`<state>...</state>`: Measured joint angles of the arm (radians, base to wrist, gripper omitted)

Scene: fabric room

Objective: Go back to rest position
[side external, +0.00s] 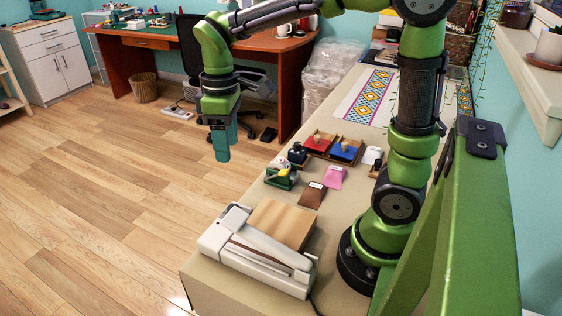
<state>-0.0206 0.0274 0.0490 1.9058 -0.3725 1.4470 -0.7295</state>
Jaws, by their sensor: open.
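My gripper (221,148) hangs at the end of my green arm, pointing down, high over the left edge of the work table (225,180). Its teal fingers overlap in this view, so the gap between them is hardly visible. It is open, no object shows in it, and it appears apart from everything on the table.
A white machine (258,255) with a wooden board (283,222) stands at the front. A patterned cloth (367,97) lies behind.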

